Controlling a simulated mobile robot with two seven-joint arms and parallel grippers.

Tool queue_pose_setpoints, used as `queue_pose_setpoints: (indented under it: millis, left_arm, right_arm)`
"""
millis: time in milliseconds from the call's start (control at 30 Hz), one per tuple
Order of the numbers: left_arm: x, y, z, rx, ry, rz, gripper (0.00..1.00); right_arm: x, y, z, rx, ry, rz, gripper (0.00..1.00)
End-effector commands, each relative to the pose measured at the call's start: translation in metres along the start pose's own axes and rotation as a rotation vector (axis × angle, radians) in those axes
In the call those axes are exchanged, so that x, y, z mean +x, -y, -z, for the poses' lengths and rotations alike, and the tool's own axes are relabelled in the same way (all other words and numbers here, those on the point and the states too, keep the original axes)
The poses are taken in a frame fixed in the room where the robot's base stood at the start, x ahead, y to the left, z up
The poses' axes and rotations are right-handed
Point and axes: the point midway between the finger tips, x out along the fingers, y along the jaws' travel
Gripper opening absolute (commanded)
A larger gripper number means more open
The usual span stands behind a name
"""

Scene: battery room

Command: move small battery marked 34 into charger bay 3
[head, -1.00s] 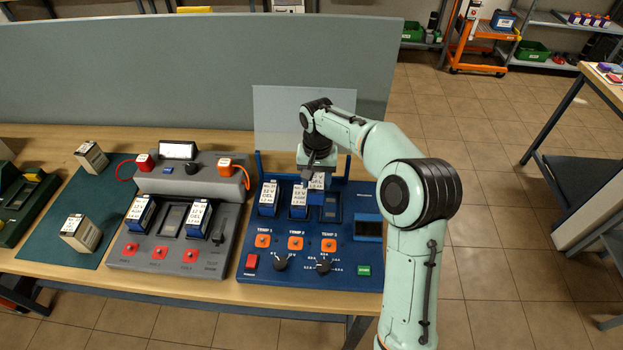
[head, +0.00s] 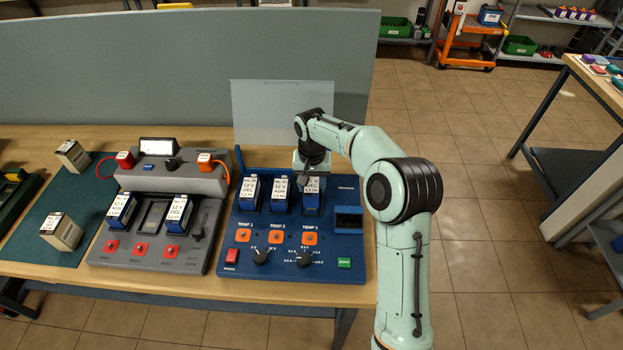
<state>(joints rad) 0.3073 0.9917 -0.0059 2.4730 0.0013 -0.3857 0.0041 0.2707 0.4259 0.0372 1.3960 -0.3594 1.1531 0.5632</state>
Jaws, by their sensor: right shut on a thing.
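The blue charger (head: 330,250) stands on the bench, with three bays in a row above orange buttons marked TEMP. A small blue and white battery (head: 312,203) is at the third, rightmost bay. My right gripper (head: 310,182) is above this battery and shut on its top. The battery looks upright and lined up with the bay. I cannot tell if it is fully seated, and its number is not readable. Similar batteries stand in the first bay (head: 249,193) and the second bay (head: 281,195). My left gripper is not in view.
A grey tester (head: 205,255) left of the charger holds two blue batteries around an empty middle slot. Two pale boxes (head: 62,232) stand on a green mat (head: 30,222) further left. A grey partition (head: 180,70) and an upright clear panel (head: 280,110) stand behind.

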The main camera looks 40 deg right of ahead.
Motion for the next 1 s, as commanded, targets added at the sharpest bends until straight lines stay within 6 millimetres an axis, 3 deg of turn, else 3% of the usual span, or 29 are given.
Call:
queue_pose_setpoints:
  millis: [233, 1000]
  left_arm:
    - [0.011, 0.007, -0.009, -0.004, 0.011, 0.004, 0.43]
    - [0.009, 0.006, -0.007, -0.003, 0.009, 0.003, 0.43]
  right_arm:
    - [0.018, 0.0, 0.0, 0.0, -0.001, 0.001, 0.0]
    - [0.017, 0.001, 0.0, -0.001, -0.004, 0.002, 0.0]
